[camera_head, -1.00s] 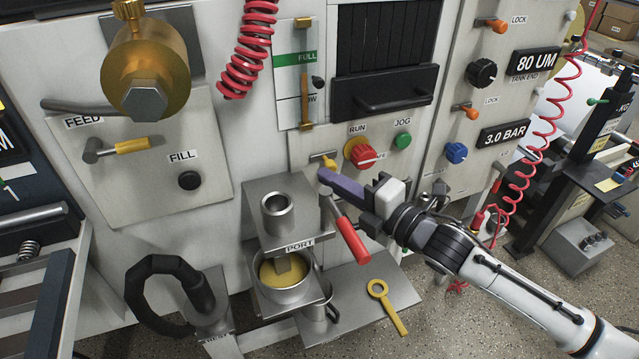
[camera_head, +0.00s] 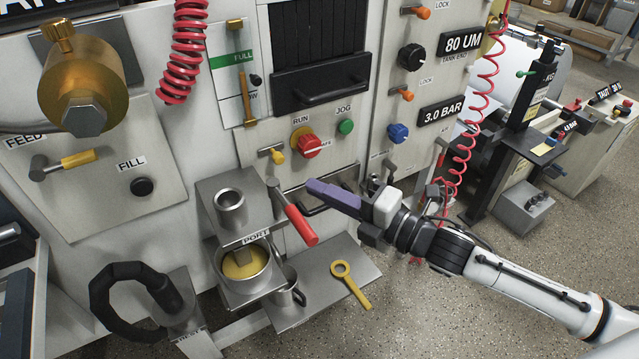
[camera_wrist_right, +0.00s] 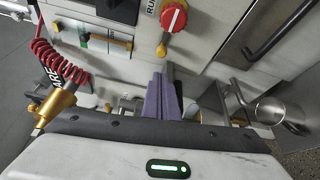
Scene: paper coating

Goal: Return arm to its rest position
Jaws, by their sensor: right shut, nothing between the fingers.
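My right arm comes in from the lower right in the head view. Its gripper (camera_head: 318,188) has purple fingers that are together and hold nothing. The fingertips hang in front of the machine panel, below the red RUN knob (camera_head: 311,146) and above the red-handled lever (camera_head: 300,224), apart from both as far as I can tell. In the right wrist view the closed purple fingers (camera_wrist_right: 163,97) point toward the panel, below the red knob. My left gripper is not in view.
A metal pot with yellow contents (camera_head: 243,268) sits under the PORT shelf. A steel mug (camera_head: 286,292) and a yellow ring-ended tool (camera_head: 352,284) are on the lower plate. A red coiled hose (camera_head: 483,100) hangs near my right arm. Open floor lies at lower right.

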